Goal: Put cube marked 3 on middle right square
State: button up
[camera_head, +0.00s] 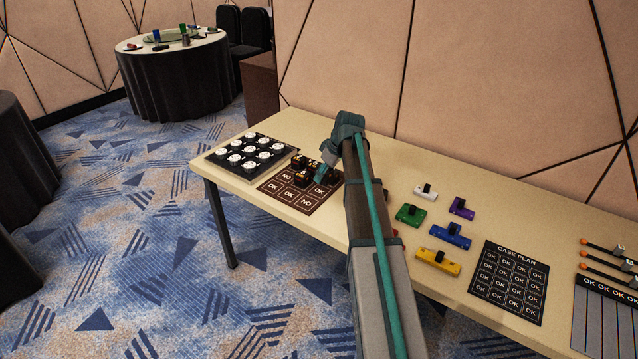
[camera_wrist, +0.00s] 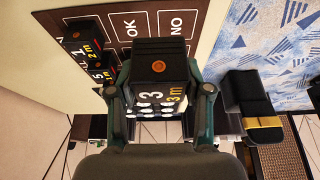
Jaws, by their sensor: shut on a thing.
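The cube marked 3 (camera_wrist: 160,68) is black with yellow and white print and an orange dot. In the wrist view it sits between the two fingers of my gripper (camera_wrist: 163,90), which is shut on it. In the head view my gripper (camera_head: 329,159) is over the back right part of the brown board (camera_head: 284,200), whose squares read OK and NO. The board also shows in the wrist view (camera_wrist: 100,22). My arm hides part of the board's right side. I cannot tell whether the held cube touches the board.
Two other black cubes (camera_wrist: 82,36) (camera_wrist: 100,68) stand on the board beside the held one. A black tray of white round pieces (camera_head: 249,152) lies to its left. Coloured blocks (camera_head: 437,261) and a black CASE PLAN sheet (camera_head: 508,281) lie to the right.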

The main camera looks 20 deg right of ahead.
jog(key=p, duration=0.1)
send_over(316, 190)
jog(key=s, duration=0.1)
jog(key=f, duration=0.6)
jog(key=shift+s+d+f, duration=0.2)
jog(key=shift+d+f, duration=0.15)
jog(key=shift+d, duration=0.05)
jog(key=shift+w+f+p, duration=0.1)
jog(key=shift+f+p, duration=0.55)
jog(key=shift+f, duration=1.05)
jog(key=shift+f, duration=0.2)
jog(key=o, duration=1.2)
jog(key=shift+r, duration=0.1)
jog(key=shift+r, duration=0.2)
jog(key=b+v, duration=0.1)
jog(key=v, duration=1.1)
jog(key=shift+d+f+b, duration=0.1)
jog(key=shift+b, duration=0.2)
